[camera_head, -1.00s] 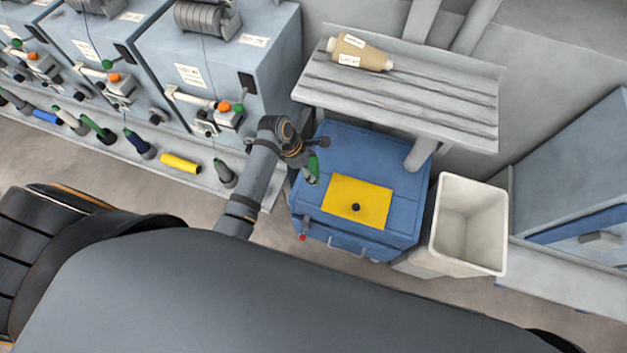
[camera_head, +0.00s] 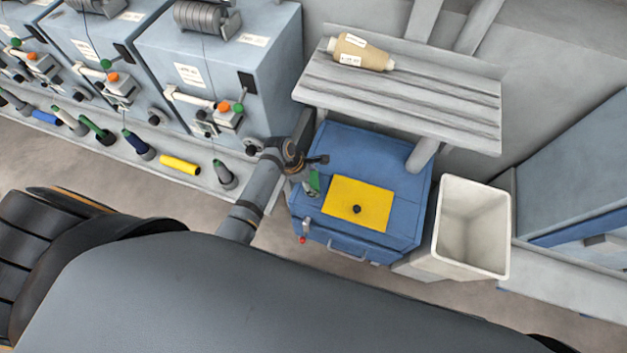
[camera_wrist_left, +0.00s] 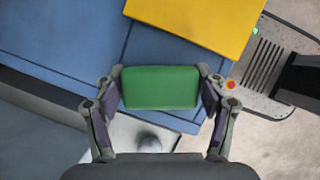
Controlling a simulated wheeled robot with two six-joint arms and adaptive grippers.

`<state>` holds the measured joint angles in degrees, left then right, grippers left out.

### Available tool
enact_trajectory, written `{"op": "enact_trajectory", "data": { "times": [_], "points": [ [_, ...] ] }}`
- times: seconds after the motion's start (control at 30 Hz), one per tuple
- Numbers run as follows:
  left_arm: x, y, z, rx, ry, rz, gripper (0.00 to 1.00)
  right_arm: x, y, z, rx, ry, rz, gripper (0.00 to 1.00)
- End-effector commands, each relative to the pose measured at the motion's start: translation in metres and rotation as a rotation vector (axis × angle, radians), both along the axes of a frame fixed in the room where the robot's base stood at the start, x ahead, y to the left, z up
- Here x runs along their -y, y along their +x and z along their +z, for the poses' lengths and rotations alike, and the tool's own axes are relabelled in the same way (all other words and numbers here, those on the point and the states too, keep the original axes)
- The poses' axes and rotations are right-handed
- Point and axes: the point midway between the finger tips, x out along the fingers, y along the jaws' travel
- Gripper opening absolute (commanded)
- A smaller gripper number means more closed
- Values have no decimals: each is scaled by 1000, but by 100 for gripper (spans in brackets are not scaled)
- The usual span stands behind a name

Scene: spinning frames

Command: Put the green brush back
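The green brush (camera_head: 314,181) is a small block at the end of my left arm, above the left edge of the blue cabinet top (camera_head: 350,150). In the left wrist view the green brush (camera_wrist_left: 160,87) sits between the two fingers of my left gripper (camera_wrist_left: 161,90), one finger at each end. The gripper looks shut on it. In the head view the left gripper (camera_head: 311,178) is small and partly hidden by its own wrist. My right gripper is not in view.
A yellow sheet (camera_head: 375,204) with a black knob lies on the cabinet top. A grey slatted shelf (camera_head: 400,95) with a tan cone (camera_head: 360,52) overhangs it behind. A white bin (camera_head: 470,225) stands to the right. Spinning machines (camera_head: 215,70) and several bobbins stand at left.

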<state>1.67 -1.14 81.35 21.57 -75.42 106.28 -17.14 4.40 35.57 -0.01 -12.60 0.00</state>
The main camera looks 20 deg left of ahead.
Motion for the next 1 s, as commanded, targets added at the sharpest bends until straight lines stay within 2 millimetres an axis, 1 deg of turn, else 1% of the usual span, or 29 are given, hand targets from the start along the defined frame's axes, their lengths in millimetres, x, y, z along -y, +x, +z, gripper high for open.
{"op": "enact_trajectory", "data": {
  "times": [0.03,0.1,0.47,0.57,0.8,0.9,1.0],
  "points": [
    [0,0,0,0,0,0,82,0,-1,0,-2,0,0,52],
    [0,0,0,0,0,0,92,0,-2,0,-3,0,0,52],
    [0,0,3,1,0,0,92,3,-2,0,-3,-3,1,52],
    [-5,-1,15,3,1,1,92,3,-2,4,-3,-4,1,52],
    [-28,-9,68,5,4,-1,92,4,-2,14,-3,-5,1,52],
    [-35,-13,88,2,3,-2,92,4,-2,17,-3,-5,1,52],
    [-41,-15,101,2,2,0,92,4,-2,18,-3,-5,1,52]
  ]
}}
